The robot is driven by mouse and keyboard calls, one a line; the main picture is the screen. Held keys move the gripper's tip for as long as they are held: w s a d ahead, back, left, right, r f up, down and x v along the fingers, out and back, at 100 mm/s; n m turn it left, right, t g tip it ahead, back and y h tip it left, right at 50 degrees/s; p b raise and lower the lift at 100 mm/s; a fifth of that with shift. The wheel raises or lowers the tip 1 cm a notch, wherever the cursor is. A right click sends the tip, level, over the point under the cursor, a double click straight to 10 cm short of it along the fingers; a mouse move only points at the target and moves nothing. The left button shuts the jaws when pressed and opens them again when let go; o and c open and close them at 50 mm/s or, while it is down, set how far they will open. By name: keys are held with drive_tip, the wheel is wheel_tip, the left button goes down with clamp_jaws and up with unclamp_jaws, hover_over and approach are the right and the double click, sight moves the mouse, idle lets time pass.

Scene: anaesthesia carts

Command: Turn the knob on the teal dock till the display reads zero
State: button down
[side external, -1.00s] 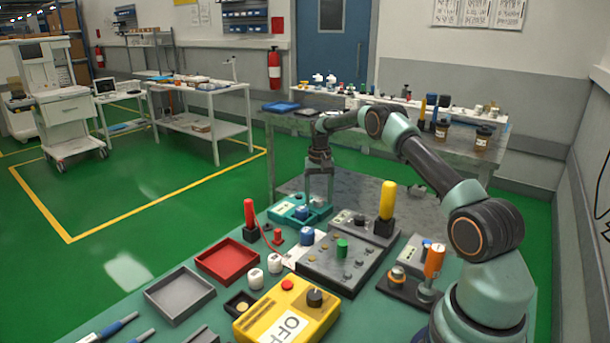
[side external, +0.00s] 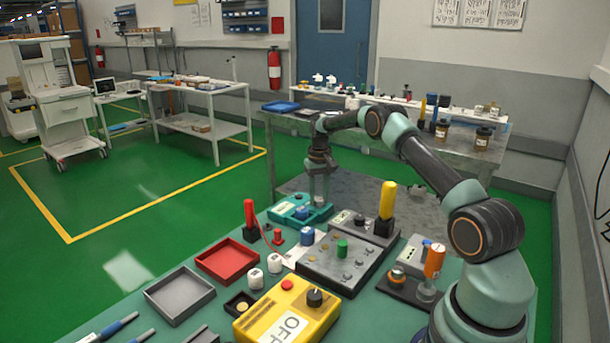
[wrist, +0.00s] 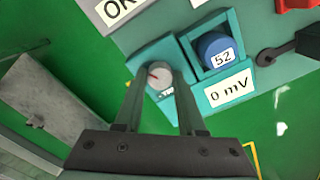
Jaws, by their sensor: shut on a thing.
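The teal dock (side external: 318,213) sits at the table's far edge in the side view. Beside the knob, a blue cylinder (wrist: 213,47) marked "52" sits in a square teal socket. My gripper (wrist: 160,82) is shut on the knob, one finger on each side. In the side view my gripper (side external: 319,194) points down over the dock's right end, and the knob is hidden there.
A white "OK" card (wrist: 122,8) lies near the dock. A red-handled tool (side external: 250,215), a grey panel with a green knob (side external: 342,247), a red tray (side external: 227,261) and a yellow "OFF" box (side external: 262,312) stand nearer. Green floor lies beyond the edge.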

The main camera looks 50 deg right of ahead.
sight(319, 199)
drive_tip(key=c, duration=0.5)
unclamp_jaws()
drive_tip(key=shift+r, duration=0.15)
wheel_tip(319, 199, up, 12)
